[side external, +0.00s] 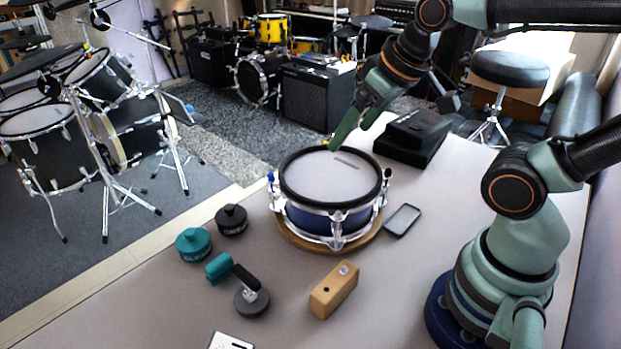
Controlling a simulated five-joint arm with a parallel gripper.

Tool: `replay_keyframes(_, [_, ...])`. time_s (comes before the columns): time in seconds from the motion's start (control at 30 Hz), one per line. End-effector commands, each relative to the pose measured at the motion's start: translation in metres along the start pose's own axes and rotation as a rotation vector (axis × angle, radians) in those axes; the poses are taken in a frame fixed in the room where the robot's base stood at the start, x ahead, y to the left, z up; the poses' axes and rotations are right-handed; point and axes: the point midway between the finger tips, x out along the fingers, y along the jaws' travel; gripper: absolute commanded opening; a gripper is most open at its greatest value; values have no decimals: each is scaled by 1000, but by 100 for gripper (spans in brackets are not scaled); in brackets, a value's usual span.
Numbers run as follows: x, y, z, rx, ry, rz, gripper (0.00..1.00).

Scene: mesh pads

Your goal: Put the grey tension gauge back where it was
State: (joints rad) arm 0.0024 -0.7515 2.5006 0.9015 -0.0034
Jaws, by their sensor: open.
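A round grey gauge (252,302) sits on the table at the lower left, with a dark top. A black bar reaches from it up to a teal cylinder (218,267); I cannot tell whether these parts are joined. My gripper (350,138) is open and appears empty. It points down over the far rim of the blue snare drum (310,220), well away from the grey gauge. I cannot tell whether its tips touch the drum head. A teal round gauge (193,246) and a black round gauge (231,220) stand left of the drum.
The drum rests on a round wooden base (302,243). A wooden block (334,290), a phone-like slab (402,220), a black case (413,138) and a white card (231,341) lie on the table (420,265). The table's left edge borders the floor with drum kits.

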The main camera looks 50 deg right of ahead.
Motion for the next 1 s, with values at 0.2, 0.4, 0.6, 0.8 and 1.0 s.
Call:
replay_keyframes(0.2, [0,-1,0,2,0,-1,100])
replay_keyframes(0.4, [6,-23,-8,93,-42,-32,100])
replay_keyframes(0.6, [23,-86,-18,347,-166,-65,100])
replay_keyframes(0.8, [42,-160,-12,617,-295,-26,100])
replay_keyframes(1.0, [63,-238,16,874,-392,80,100])
